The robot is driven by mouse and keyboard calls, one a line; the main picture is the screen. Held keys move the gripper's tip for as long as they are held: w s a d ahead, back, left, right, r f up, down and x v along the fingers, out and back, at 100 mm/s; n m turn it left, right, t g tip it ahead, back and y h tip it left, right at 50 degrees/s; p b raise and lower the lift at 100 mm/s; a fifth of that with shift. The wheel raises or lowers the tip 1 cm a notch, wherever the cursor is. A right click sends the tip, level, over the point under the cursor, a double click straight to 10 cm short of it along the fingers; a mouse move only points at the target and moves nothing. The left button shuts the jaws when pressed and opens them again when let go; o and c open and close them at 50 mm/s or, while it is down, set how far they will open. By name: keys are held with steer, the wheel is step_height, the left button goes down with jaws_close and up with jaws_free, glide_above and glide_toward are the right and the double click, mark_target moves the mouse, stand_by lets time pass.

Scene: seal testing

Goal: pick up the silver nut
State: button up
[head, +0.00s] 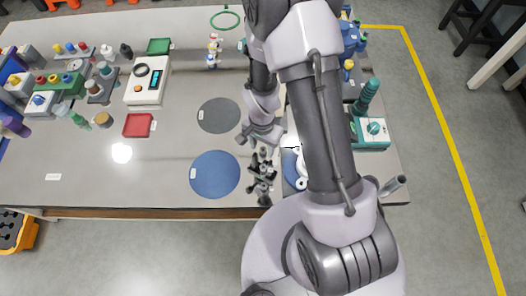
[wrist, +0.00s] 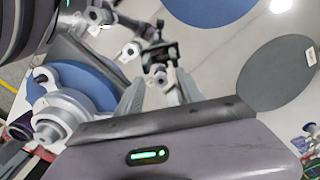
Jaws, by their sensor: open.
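A dark stand with several small silver-grey metal pieces (head: 263,178) is near the table's front edge in the head view. The wrist view shows the dark stand (wrist: 156,50) just beyond my fingertips, with a silver piece (wrist: 165,76) seen between the fingers. I cannot tell for certain which silver piece is the nut. My gripper (head: 259,144) is above and just behind the stand in the head view. In the wrist view my gripper (wrist: 160,84) is open with its two fingers apart. Whether the fingers touch the silver piece cannot be told.
A blue disc (head: 214,174) and a grey disc (head: 219,115) lie flat to the left. A white-grey fitting (wrist: 60,115) sits on another blue disc. A teal device (head: 372,132) stands at the right. A red tray (head: 139,125) is farther left. Bare table lies front left.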

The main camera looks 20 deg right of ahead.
steer(key=shift+f, duration=0.6)
steer(key=shift+r, duration=0.15)
steer(key=shift+c, duration=0.5)
jaws_close()
